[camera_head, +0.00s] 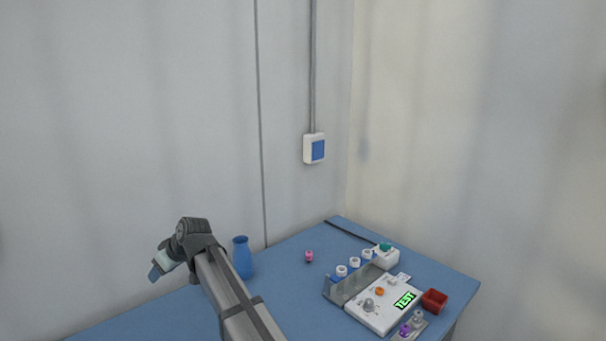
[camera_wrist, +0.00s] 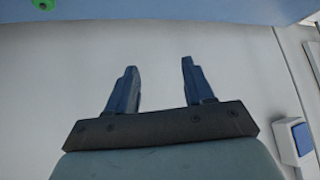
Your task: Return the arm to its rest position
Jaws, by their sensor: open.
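My gripper (camera_wrist: 157,78) shows in the wrist view with its two blue fingers apart and nothing between them. Behind the fingers is the pale wall. In the head view my arm reaches up from the bottom centre and bends left at its end. My gripper (camera_head: 153,275) points down and to the left there, and its fingers are too small to tell apart. It is left of the blue vase (camera_head: 242,258), apart from it.
The blue table (camera_head: 290,290) holds a white panel reading TEST (camera_head: 383,308), a rack with several white-topped vials (camera_head: 355,263), a red pot (camera_head: 434,301) and a small pink item (camera_head: 309,256). A wall switch (camera_head: 314,148) is above; it also shows in the wrist view (camera_wrist: 301,139).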

